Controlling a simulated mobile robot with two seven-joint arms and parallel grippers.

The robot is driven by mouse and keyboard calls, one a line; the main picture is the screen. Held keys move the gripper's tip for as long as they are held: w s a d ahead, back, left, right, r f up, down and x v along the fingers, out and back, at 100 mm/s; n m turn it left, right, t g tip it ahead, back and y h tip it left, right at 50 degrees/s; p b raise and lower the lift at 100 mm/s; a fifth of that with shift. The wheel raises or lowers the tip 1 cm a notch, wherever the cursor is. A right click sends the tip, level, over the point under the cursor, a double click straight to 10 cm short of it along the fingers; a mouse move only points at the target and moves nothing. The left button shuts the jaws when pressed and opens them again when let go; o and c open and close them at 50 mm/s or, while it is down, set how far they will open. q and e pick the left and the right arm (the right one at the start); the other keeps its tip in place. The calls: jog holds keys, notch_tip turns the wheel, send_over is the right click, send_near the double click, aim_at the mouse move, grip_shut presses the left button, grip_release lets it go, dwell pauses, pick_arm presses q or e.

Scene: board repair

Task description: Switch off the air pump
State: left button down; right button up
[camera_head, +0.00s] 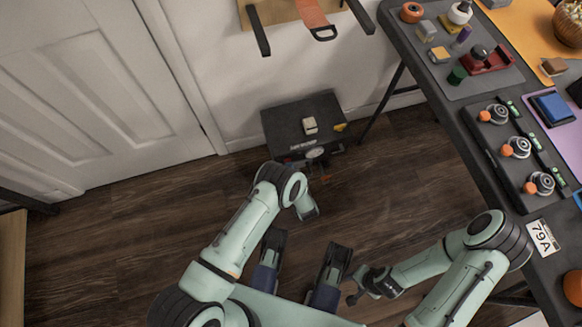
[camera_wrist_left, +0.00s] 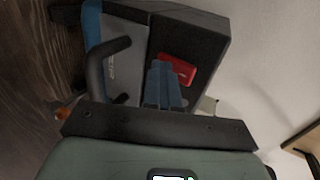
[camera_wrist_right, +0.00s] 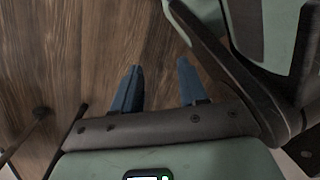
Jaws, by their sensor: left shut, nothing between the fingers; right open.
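The air pump appears to be the dark box (camera_head: 278,124) on the floor by the wall, with a small pale block (camera_head: 310,125) and a yellow part (camera_head: 341,127) on its top. In the left wrist view the box (camera_wrist_left: 205,33) shows a black handle (camera_wrist_left: 108,60), a blue edge and a red switch-like part (camera_wrist_left: 180,69). My left gripper (camera_wrist_left: 162,66) is shut and empty, its fingertips beside the red part in that view. Whether they touch it I cannot tell. My right gripper (camera_wrist_right: 160,66) is open and empty above the floor, away from the pump.
A workbench (camera_head: 430,90) on the right holds a row of round devices (camera_head: 516,147), a red tool (camera_head: 487,60) and a purple mat. A table leg stands right of the pump. A white door (camera_head: 95,95) is at the left. The wooden floor (camera_head: 130,230) is clear.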

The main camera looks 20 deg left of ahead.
pick_arm(q)
jog(key=shift+w+a+r+p, duration=0.15)
jog(key=shift+r+p, duration=0.3)
jog(key=shift+r, duration=0.45)
pick_arm(e)
jog(key=shift+r, duration=0.45)
